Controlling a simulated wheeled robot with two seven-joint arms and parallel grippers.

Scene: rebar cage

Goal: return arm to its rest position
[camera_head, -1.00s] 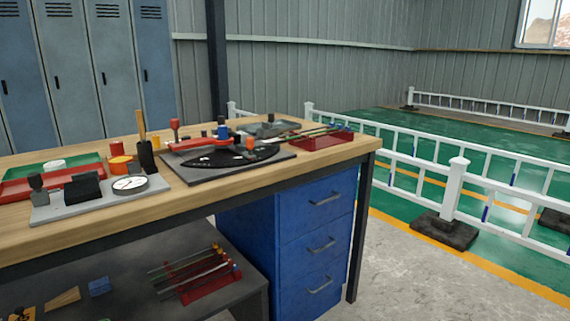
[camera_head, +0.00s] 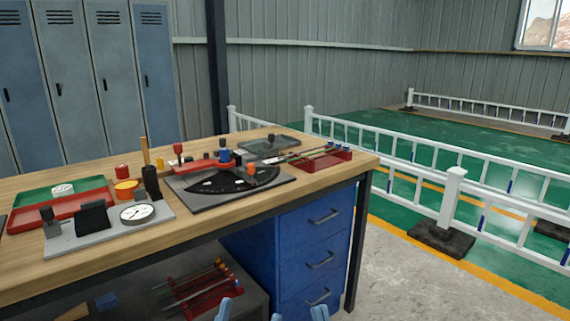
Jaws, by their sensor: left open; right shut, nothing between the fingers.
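Light blue fingertips show at the bottom edge of the head view. The two further left, spread apart, look like my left gripper (camera_head: 250,314), open and empty. The single tip to their right looks like my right gripper (camera_head: 320,313), shut with nothing visible in it. Both are in front of the wooden workbench (camera_head: 330,180), low by its blue drawer cabinet (camera_head: 318,238) and touching nothing that I can see. The rest of both grippers and my arms are cut off below the frame.
The bench top holds a gauge plate with a dial (camera_head: 137,213), a black angle-scale fixture (camera_head: 235,182), a green tray (camera_head: 100,189) and a red rack with rods (camera_head: 325,158). Another red rack (camera_head: 200,290) sits on the lower shelf.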

